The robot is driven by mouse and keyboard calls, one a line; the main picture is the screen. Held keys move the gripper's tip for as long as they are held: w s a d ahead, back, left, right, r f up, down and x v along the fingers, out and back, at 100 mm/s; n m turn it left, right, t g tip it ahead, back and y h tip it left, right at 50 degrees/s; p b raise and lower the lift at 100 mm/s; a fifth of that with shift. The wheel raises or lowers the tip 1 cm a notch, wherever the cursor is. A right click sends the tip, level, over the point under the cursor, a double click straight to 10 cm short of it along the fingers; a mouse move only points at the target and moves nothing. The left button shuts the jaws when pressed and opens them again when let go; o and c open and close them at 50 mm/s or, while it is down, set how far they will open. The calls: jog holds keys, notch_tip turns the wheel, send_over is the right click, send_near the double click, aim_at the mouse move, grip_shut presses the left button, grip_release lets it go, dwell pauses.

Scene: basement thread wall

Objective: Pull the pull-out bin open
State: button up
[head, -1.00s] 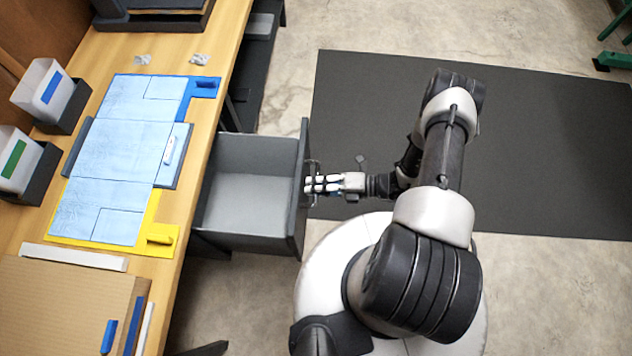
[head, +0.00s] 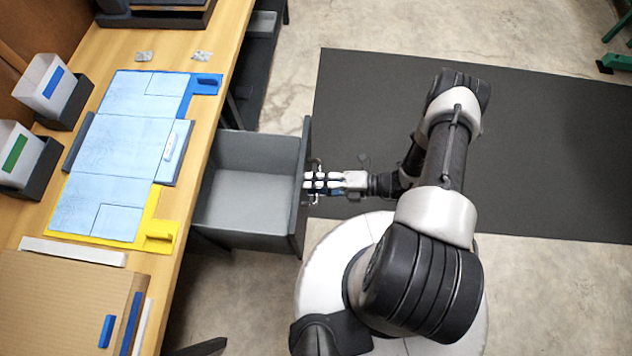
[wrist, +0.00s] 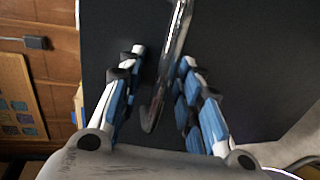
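The pull-out bin (head: 245,190) is a grey box that stands out from under the wooden bench, its empty inside visible from above. Its dark front panel (head: 298,205) faces right and carries a metal handle (head: 316,165). In the wrist view the handle (wrist: 172,65) is a shiny bar running between the fingers. My gripper (head: 312,182) is at the handle; in the wrist view my gripper (wrist: 163,58) has its blue-padded fingers apart on either side of the bar, with gaps showing. The far end of the bar is cut off there.
The wooden bench (head: 190,130) runs along the left, holding a mat with blue and yellow corner pieces, two small bins (head: 48,85) and (head: 15,155), and a cardboard sheet (head: 60,300). A dark floor mat (head: 500,140) lies at right.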

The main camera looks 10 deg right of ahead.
jog(key=shift+d, duration=0.1)
jog(key=v, duration=1.1)
jog(key=shift+s+d, duration=0.2)
jog(key=shift+d, duration=0.15)
jog(key=w+a+r+n+g+h, duration=0.1)
jog(key=w+r+n+g+h, duration=0.2)
jog(key=r+n, duration=0.85)
jog(key=r+n+g+h, duration=0.4)
jog(key=r+n, duration=0.5)
jog(key=r, duration=0.5)
jog(key=s+a+r+n+t+h, duration=0.2)
jog(key=s+r+n, duration=0.3)
jog(key=r+n, duration=0.4)
jog(key=s+a+r+n+t+h, duration=0.3)
jog(key=s+r+n+t+h, duration=0.1)
jog(key=r+n, duration=0.5)
jog(key=shift+s+a+n+h, duration=0.2)
jog(key=shift+s+n+h, duration=0.55)
jog(key=shift+s+h, duration=0.1)
